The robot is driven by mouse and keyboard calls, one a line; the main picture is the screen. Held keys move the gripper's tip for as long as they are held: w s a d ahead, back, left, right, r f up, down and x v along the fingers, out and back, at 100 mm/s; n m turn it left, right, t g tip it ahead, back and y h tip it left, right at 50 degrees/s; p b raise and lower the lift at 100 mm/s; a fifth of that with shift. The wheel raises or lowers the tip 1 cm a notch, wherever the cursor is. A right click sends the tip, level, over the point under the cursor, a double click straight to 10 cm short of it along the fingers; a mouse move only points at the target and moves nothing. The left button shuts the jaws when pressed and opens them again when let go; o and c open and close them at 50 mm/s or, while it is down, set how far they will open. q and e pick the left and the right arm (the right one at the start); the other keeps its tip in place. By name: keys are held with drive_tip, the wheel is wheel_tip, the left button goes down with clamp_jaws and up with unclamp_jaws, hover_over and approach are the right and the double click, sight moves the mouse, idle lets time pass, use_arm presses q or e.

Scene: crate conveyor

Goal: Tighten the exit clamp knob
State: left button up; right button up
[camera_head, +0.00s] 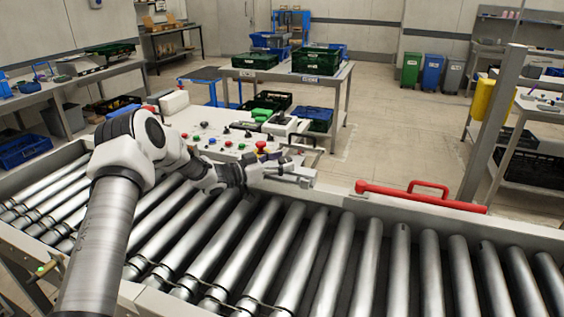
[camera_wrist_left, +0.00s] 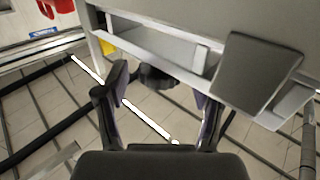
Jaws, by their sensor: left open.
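A dark lobed knob (camera_wrist_left: 157,77) shows in the left wrist view, below the edge of a grey metal bracket (camera_wrist_left: 160,45). I take it for the exit clamp knob. My left gripper is open, with one finger on each side of the knob in that view (camera_wrist_left: 163,98); no contact shows. In the head view my left gripper (camera_head: 291,177) is at the far rail of the roller conveyor (camera_head: 330,245). I cannot make out the knob there. My right gripper is in neither view.
A red bar with a handle (camera_head: 420,197) lies along the far rail, right of my left gripper. A control panel (camera_head: 215,140) with buttons stands close behind my left arm. The rollers are bare. A grey post (camera_head: 492,125) rises at the right.

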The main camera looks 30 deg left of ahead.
use_arm(q)
drive_tip(key=shift+c, duration=0.4)
drive_tip(key=c, duration=1.1)
drive_tip(key=shift+o, duration=0.2)
drive_tip(key=shift+w+a+m+g+h, duration=0.1)
drive_tip(key=shift+m+g+h, duration=0.6)
drive_tip(key=shift+h, duration=0.4)
drive_tip(key=o, duration=1.1)
drive_tip(key=shift+o, duration=0.2)
drive_tip(key=v, duration=1.2)
